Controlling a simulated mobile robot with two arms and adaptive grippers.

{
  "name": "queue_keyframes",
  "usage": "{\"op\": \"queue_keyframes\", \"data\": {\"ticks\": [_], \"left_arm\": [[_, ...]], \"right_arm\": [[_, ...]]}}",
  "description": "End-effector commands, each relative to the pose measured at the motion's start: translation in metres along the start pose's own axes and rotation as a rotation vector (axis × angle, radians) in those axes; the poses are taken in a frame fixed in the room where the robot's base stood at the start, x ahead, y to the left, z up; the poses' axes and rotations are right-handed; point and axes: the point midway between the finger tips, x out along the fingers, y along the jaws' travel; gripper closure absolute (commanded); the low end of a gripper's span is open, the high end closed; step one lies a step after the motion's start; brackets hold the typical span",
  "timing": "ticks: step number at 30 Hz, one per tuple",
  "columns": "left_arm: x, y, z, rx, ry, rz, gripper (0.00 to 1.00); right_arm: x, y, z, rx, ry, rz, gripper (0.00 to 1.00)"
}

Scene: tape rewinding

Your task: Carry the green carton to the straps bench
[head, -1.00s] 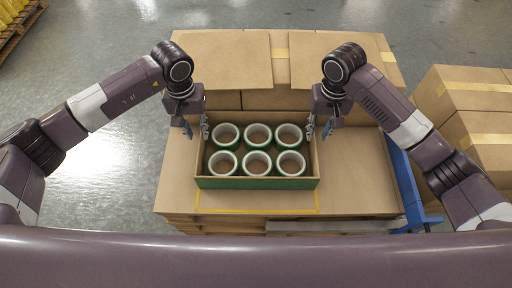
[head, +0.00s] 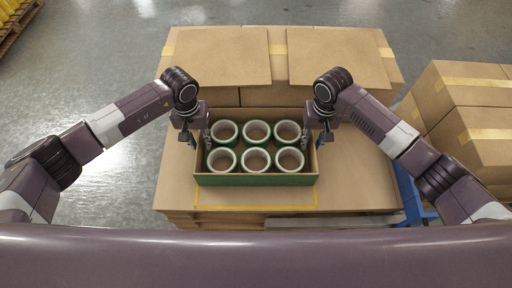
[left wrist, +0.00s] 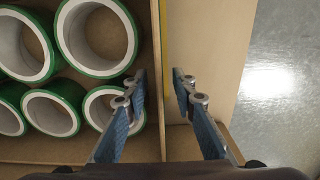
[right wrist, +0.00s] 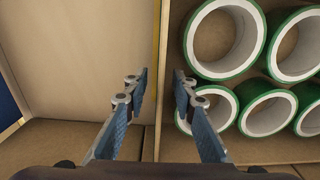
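The green carton (head: 256,180) is an open-topped box with a green front, holding several white-and-green tape rolls (head: 256,160). It sits on a cardboard-topped stack. My left gripper (head: 199,139) is at its left wall; my right gripper (head: 317,138) is at its right wall. In the left wrist view the open fingers (left wrist: 160,88) have the carton's wall (left wrist: 156,50) between them, with gaps. In the right wrist view the open fingers (right wrist: 158,88) also straddle a wall (right wrist: 160,50) with gaps. I cannot identify the straps bench.
Large closed cardboard boxes (head: 215,55) stand behind the carton. More taped boxes (head: 470,100) are stacked at the right. A blue frame part (head: 411,198) shows at the stack's right edge. The grey floor (head: 75,100) at the left is clear.

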Motion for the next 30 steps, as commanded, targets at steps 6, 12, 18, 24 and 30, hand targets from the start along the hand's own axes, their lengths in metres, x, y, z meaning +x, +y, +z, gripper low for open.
{"op": "queue_keyframes", "data": {"ticks": [6, 12, 18, 24, 30], "left_arm": [[-0.0002, 0.0001, 0.0000, 0.000, 0.000, 0.000, 0.89], [-0.0003, -0.0001, 0.0000, 0.000, 0.000, 0.000, 1.00], [-0.0004, -0.0002, -0.0001, -0.001, 0.000, 0.000, 1.00], [-0.0005, -0.0003, -0.0002, -0.001, 0.000, 0.000, 1.00], [-0.0019, 0.0000, -0.0011, -0.001, 0.002, 0.001, 1.00]], "right_arm": [[-0.0002, -0.0001, 0.0001, 0.000, 0.000, 0.000, 0.89], [-0.0003, -0.0001, 0.0000, 0.000, 0.000, 0.000, 1.00], [-0.0004, 0.0000, -0.0001, 0.001, 0.000, 0.000, 1.00], [-0.0005, 0.0001, -0.0002, 0.001, 0.000, 0.000, 1.00], [-0.0019, -0.0001, -0.0011, 0.001, 0.002, -0.001, 1.00]]}}
